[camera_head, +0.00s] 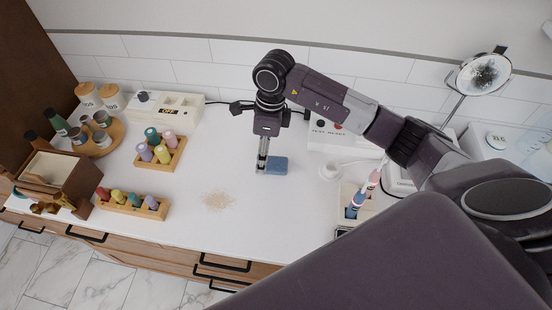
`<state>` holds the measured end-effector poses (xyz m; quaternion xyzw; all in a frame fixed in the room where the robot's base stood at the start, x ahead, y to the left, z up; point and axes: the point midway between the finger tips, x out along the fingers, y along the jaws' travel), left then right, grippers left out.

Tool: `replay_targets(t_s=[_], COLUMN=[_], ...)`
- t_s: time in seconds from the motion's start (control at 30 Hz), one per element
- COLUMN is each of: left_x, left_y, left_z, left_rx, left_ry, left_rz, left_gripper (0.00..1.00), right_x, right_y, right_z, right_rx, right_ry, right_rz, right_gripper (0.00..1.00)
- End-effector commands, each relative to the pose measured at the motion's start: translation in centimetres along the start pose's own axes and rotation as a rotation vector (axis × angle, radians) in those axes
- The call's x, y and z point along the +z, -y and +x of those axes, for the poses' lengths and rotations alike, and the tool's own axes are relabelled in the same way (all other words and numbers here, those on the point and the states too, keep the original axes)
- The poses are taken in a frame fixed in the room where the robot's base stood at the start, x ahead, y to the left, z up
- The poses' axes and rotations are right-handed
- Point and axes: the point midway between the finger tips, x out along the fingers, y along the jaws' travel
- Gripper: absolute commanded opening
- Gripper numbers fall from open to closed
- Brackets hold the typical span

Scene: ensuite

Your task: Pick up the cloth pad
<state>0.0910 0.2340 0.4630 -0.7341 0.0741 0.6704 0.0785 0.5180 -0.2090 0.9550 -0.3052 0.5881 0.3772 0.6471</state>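The cloth pad (278,166) is a small blue rectangular block on the white counter (236,228), right of the picture's middle in the head view. My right gripper (262,168) comes down from above, its fingers at the pad's left end. The fingers are seen narrowly, so I cannot tell whether they are open, shut, or touching the pad. The pad appears to rest on the counter. My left gripper is not in view.
Pale crumbs (217,201) lie left of the pad. Two wooden racks of coloured bottles (161,150) (133,205) stand further left. A holder with brushes (356,203) and a round mirror (484,74) stand to the right. The counter's middle is mostly clear.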

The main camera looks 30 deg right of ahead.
Motion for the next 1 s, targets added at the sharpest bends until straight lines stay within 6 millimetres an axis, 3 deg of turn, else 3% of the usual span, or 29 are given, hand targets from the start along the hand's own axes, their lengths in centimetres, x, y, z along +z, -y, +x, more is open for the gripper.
replay_targets(t_s=[0.1,0.2,0.73,1.0], left_x=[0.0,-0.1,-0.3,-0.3], left_y=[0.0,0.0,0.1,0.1], left_z=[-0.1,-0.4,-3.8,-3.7], left_rx=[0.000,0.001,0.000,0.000], left_ry=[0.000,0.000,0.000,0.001], left_rz=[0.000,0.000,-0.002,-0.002], left_gripper=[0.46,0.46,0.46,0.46], right_x=[-2.6,-3.4,-4.3,-4.4], right_y=[1.8,2.1,2.0,2.2], right_z=[-0.8,-0.3,6.0,6.8], right_rx=[-0.040,-0.047,-0.044,-0.048], right_ry=[-0.098,-0.126,-0.124,-0.123], right_rz=[0.014,0.020,0.019,0.018], right_gripper=[0.60,0.60,0.60,0.60])
